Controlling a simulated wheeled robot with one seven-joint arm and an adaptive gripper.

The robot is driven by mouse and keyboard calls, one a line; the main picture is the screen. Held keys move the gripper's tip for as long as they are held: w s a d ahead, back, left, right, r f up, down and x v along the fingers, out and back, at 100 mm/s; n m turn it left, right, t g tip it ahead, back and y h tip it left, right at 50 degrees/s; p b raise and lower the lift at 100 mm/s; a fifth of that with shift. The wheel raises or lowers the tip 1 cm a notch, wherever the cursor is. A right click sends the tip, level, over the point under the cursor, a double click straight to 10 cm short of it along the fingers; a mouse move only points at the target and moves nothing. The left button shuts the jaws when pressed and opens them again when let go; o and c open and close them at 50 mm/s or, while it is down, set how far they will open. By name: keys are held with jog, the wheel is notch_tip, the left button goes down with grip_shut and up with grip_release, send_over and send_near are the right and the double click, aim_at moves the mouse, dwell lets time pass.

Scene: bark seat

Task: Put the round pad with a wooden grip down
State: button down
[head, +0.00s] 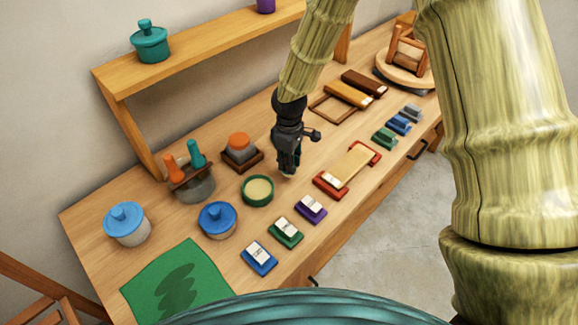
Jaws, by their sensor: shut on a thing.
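My gripper (288,170) is dark and points down over the middle of the workbench, just right of a round green dish (257,190) with a cream inside. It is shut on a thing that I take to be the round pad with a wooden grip.
Several small colored blocks line the front edge. A blue-lidded pot (217,219) and a green mat (178,287) are at lower left. A shelf (200,50) runs behind.

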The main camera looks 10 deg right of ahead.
jog(key=shift+s+f, duration=0.25)
jog(key=shift+f, duration=0.05)
jog(key=shift+w+f+p, duration=0.2)
jog(key=shift+f, duration=0.45)
jog(key=shift+w+f+p, duration=0.15)
jog(key=shift+f+p, duration=0.05)
jog(key=shift+f, duration=0.4)
jog(key=shift+s+r, duration=0.2)
jog(key=shift+s, duration=0.05)
jog(key=shift+f, duration=0.15)
jog(key=c, duration=1.3)
grip_release()
jog(key=shift+w+f, duration=0.1)
jog(key=shift+w, duration=0.05)
jog(key=shift+r+b, duration=2)
jog(key=shift+r, duration=4.25)
